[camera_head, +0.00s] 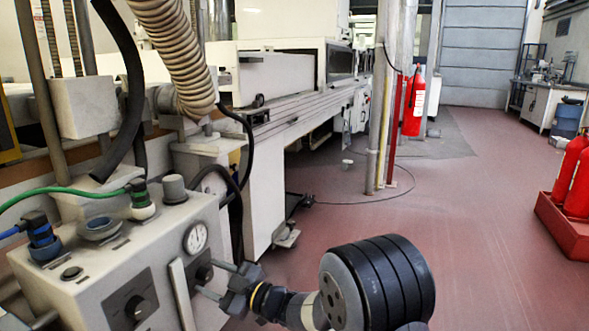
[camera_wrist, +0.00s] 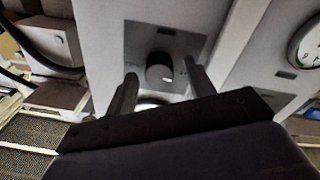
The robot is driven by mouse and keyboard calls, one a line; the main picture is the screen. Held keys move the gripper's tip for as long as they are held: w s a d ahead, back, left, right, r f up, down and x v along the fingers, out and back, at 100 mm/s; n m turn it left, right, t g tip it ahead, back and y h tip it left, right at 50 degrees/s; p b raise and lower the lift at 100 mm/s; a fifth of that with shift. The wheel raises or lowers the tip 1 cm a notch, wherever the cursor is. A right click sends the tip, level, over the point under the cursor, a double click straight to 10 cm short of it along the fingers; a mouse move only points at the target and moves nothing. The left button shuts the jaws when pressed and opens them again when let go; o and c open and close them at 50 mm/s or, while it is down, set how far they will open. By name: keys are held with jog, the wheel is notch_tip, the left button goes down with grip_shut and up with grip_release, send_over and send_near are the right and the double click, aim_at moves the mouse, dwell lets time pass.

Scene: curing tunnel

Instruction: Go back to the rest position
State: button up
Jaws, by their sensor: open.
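My gripper (camera_head: 207,277) is at the front of the beige control box (camera_head: 65,287) in the head view, its two grey fingers apart and pointing at the box. Between them is a dark round knob (camera_head: 203,272) on a dark plate. In the wrist view my gripper (camera_wrist: 160,76) has its fingers on either side of that knob (camera_wrist: 160,68), with a gap on each side. I cannot tell how far the fingertips are from the panel. Nothing is held.
A pressure gauge (camera_head: 196,238) sits above the knob, and a second knob (camera_head: 137,308) is to its left. Hoses rise above the box. Red extinguishers (camera_head: 573,170) stand in a red tray (camera_head: 560,229) at right. The reddish floor (camera_head: 480,190) between is clear.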

jog(key=m+p, duration=0.5)
jog(key=shift+r, duration=0.25)
jog(key=shift+f+m+p, duration=0.15)
jog(key=shift+m+p, duration=0.4)
jog(key=shift+m, duration=0.55)
